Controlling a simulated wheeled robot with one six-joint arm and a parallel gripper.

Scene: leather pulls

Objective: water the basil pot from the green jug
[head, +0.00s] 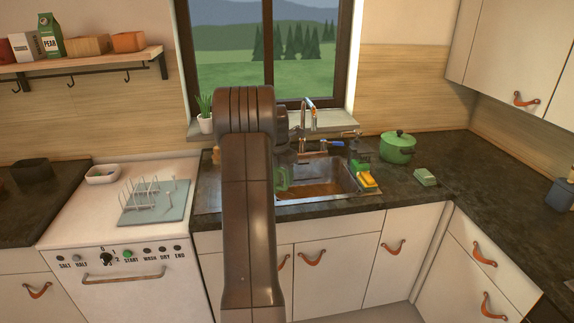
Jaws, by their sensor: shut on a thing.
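My gripper (283,163) is partly hidden behind my own dark arm, above the left part of the sink. It is shut on a green, see-through thing (282,179), which looks like the green jug. Only part of the jug shows, and I cannot tell its tilt or what is in it. A small white pot with spiky green leaves (205,122) stands on the windowsill left of my arm. I cannot tell whether it is the basil pot; no other clear pot plant shows.
The steel sink (345,194) has a tall tap (306,112) behind it. A yellow sponge (366,180) lies at its right edge. A lidded green pot (397,148) and a small green block (425,177) stand on the right counter. A dish rack (155,196) is at left.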

